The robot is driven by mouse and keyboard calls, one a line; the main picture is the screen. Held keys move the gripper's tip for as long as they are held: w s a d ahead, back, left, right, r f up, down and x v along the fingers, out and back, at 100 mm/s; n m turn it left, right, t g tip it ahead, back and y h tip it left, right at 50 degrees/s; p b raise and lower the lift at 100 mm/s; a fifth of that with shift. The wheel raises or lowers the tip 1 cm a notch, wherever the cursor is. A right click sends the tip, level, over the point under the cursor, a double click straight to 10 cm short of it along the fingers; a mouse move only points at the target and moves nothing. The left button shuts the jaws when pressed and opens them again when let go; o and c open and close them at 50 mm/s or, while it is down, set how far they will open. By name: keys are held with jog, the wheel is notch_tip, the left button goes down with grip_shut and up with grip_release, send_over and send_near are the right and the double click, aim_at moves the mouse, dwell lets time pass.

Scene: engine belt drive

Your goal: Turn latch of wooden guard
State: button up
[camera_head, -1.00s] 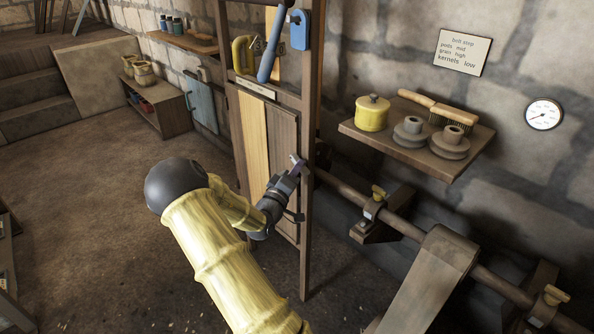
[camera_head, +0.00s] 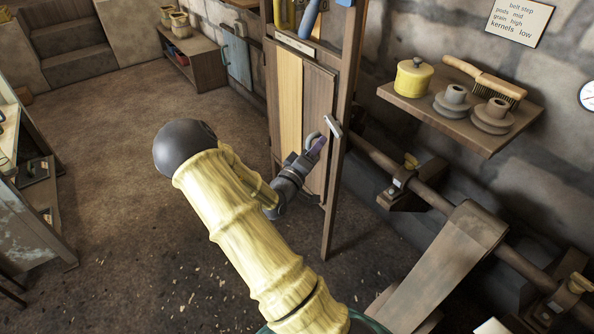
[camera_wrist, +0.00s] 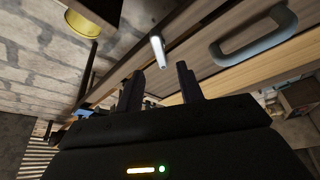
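The wooden guard (camera_head: 290,95) is an upright panel of pale and dark boards in a wooden frame. Its latch is a short grey metal bar (camera_head: 333,126), tilted, at the frame's right post. In the wrist view the latch (camera_wrist: 157,48) stands just beyond and between the fingertips, with no visible contact. A grey curved handle (camera_head: 313,139) sits on the dark board; it also shows in the wrist view (camera_wrist: 262,42), right of the fingers. My gripper (camera_head: 320,146) is beside the latch, lower left of it. In the wrist view my gripper (camera_wrist: 160,80) is open and empty.
A wall shelf (camera_head: 415,108) at right carries a yellow pot (camera_head: 413,77), a brush (camera_head: 485,80) and grey pulleys (camera_head: 491,115). A shaft (camera_head: 430,198) and a wooden beam (camera_head: 445,260) lie below it. The floor (camera_head: 120,190) at left is largely clear.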

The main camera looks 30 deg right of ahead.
jog(key=v, duration=1)
jog(key=shift+p, duration=0.35)
jog(key=w+a+r+m+g+p, duration=0.2)
jog(key=w+g+p, duration=0.4)
jog(key=p, duration=0.4)
jog(key=shift+w+a+r+m+g+p, duration=0.2)
jog(key=shift+r+m+g+p, duration=0.25)
jog(key=shift+r+m, duration=0.6)
jog(key=shift+d+f, duration=0.1)
jog(key=shift+f, duration=0.1)
